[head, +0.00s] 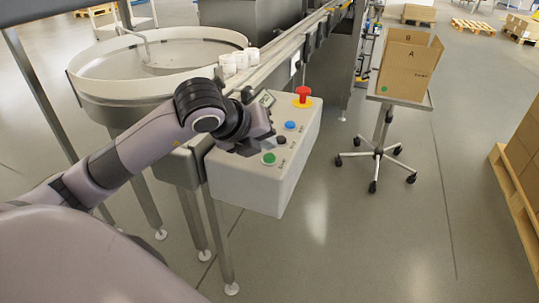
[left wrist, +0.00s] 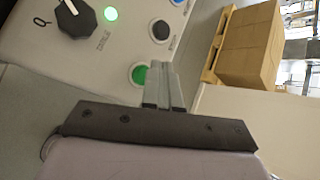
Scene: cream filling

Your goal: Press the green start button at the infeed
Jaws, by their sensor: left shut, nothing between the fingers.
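The green button (head: 269,158) sits on the sloped top of the light grey control box (head: 250,187), near its front end. In the left wrist view the green button (left wrist: 137,73) shows beside the fingertips, partly hidden by them. My left gripper (head: 270,143) is over the box, just behind the green button in the head view. Its fingers (left wrist: 160,66) are shut together with nothing between them. I cannot tell whether the fingertips touch the panel. My right gripper is not in view.
A black button (head: 281,140), a blue button (head: 290,126) and a red emergency stop (head: 303,95) are also on the box. A black knob (left wrist: 75,18) and lit green lamp (left wrist: 110,14) are on the panel. A round feeder bowl (head: 120,90) stands left.

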